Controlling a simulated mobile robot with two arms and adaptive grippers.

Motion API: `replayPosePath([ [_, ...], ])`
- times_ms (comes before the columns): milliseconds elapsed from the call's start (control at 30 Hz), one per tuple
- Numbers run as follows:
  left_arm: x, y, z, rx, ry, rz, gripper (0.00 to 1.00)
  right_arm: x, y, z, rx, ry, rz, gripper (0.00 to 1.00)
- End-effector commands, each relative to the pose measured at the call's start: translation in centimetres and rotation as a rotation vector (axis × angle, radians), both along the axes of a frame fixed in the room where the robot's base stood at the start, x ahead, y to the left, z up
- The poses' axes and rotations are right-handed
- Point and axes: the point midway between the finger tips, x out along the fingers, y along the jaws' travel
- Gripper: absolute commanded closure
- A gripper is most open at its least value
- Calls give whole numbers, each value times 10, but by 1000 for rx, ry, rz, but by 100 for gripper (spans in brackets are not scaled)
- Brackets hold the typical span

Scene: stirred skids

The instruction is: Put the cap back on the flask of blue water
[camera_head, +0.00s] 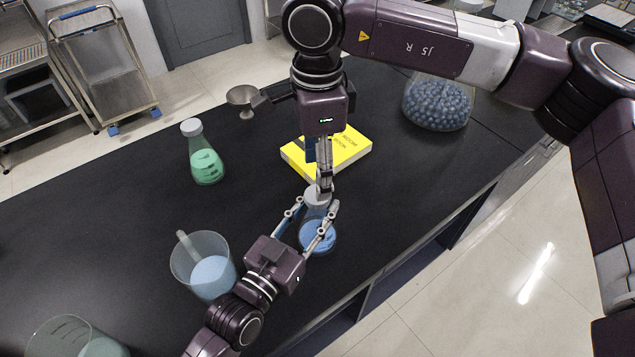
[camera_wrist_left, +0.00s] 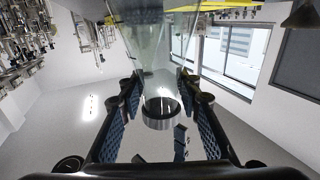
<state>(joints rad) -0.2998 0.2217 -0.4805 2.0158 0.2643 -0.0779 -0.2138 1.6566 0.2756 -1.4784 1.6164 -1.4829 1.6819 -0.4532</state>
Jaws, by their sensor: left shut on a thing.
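The flask of blue water (camera_head: 318,239) stands on the black bench, its lower part blue. My left gripper (camera_head: 308,222) reaches in from the lower left, one finger on each side of the flask, and is shut on it. In the left wrist view the clear flask (camera_wrist_left: 165,45) shows between the fingers. A pale grey cap (camera_head: 314,194) shows at the flask's neck; I cannot tell whether it is seated. My right gripper (camera_head: 325,188) points down from above, its fingertips close beside the cap. Whether they grip it is unclear.
A yellow book (camera_head: 345,152) lies behind the flask. A green flask with a cap (camera_head: 205,165) stands at the left, a beaker with pale blue liquid (camera_head: 208,272) at the lower left. A large flask of blue balls (camera_head: 438,105) stands at the right. Bare bench lies between.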

Motion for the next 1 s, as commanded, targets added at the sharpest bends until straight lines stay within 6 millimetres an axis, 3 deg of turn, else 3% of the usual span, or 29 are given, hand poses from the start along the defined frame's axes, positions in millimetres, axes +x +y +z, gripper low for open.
replayPosePath([
  [100, -1, 0, -7, 7, 12, -2, 100, 1, 1, 26, 2, -3, -1, 45],
  [300, -1, 0, -7, 8, 13, -2, 100, 0, 0, 53, -1, -2, -1, 45],
  [700, -1, 0, -7, 7, 13, -2, 100, 0, 0, 61, 0, 0, 0, 45],
  [733, -1, 0, -7, 7, 13, -2, 66, 0, 0, 61, 0, 0, 0, 45],
  [900, -1, 0, -4, 5, 8, -1, 48, 0, 0, 61, 0, 0, 0, 45],
  [1000, -1, 0, -3, 4, 6, -1, 48, 0, 0, 61, 0, 0, 0, 45],
])
